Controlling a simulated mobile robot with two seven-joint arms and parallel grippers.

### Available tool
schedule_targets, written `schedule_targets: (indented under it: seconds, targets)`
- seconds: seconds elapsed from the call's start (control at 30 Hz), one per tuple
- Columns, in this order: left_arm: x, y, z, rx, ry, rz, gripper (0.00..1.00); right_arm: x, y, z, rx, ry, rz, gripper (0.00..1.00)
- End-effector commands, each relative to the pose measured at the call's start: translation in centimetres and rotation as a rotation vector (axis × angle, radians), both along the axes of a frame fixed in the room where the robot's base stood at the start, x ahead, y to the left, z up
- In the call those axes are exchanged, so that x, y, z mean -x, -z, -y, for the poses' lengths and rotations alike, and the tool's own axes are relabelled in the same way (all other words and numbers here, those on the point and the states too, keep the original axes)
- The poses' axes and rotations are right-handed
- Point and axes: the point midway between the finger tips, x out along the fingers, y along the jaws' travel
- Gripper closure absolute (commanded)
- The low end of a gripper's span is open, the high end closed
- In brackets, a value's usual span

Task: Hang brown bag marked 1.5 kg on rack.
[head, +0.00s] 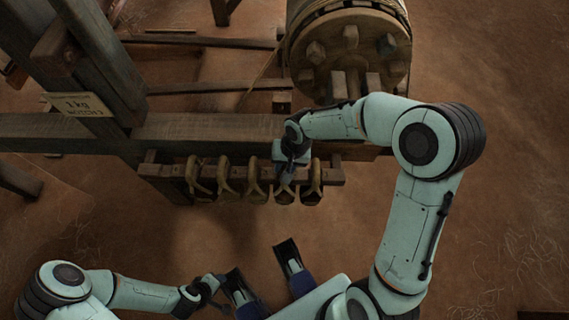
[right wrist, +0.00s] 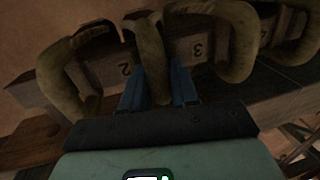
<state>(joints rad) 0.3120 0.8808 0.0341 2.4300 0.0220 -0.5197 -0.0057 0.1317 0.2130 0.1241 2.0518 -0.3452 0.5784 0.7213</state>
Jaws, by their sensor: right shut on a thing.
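The wooden rack (head: 334,176) runs along the front of the loom beam, with several brown bags with thick loop handles in a row on it. My right gripper (head: 287,172) is over the right part of this row. In the right wrist view, its blue fingers (right wrist: 158,88) are shut on a brown loop (right wrist: 152,55), in front of the rack face between the numbers 2 and 3. No 1.5 kg mark is readable on any bag, and the bag below the held loop is hidden. My left gripper (head: 213,284) is low in the head view, away from the rack; its jaws are unclear.
A card (head: 76,104) reading "1 kg NOTCH 2" is on the dark post at left. A wooden roller (head: 352,50) with pegs stands behind the rack. Other loops (right wrist: 234,40) hang close beside my right fingers. The brown floor in front of the rack is clear.

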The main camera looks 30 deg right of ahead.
Motion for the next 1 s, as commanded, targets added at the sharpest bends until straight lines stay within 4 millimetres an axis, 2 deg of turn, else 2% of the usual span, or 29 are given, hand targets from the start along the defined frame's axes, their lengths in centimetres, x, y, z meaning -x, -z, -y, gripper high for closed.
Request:
schedule_targets:
  seconds: [0.2,0.23,0.3,0.67,0.77,0.9,1.0]
  targets:
    - [0.0,0.0,0.0,0.0,0.0,0.0,0.57,-0.2,-0.1,-0.1,-0.001,0.0,0.006,1.0]
    - [0.0,0.0,0.0,0.0,0.0,0.0,0.57,-0.1,-0.1,-0.1,-0.001,0.0,0.006,0.65]
    - [0.0,0.0,0.0,0.0,0.0,0.0,0.57,-0.1,-0.1,-0.1,0.0,0.0,0.005,0.42]
    - [0.0,-0.2,0.0,0.0,0.0,0.001,0.57,0.1,-0.1,0.0,0.0,0.001,-0.005,0.41]
    - [0.0,-1.1,0.0,0.0,0.0,0.003,0.57,0.1,-1.2,0.0,0.0,0.001,-0.002,0.41]
    - [-0.2,-3.1,0.0,0.0,0.0,0.011,0.57,0.1,-3.7,0.0,-0.001,0.0,0.001,0.41]
    - [-0.1,-1.7,0.0,0.0,0.0,0.005,0.57,2.1,-2.8,-1.3,-0.001,-0.004,-0.001,0.41]
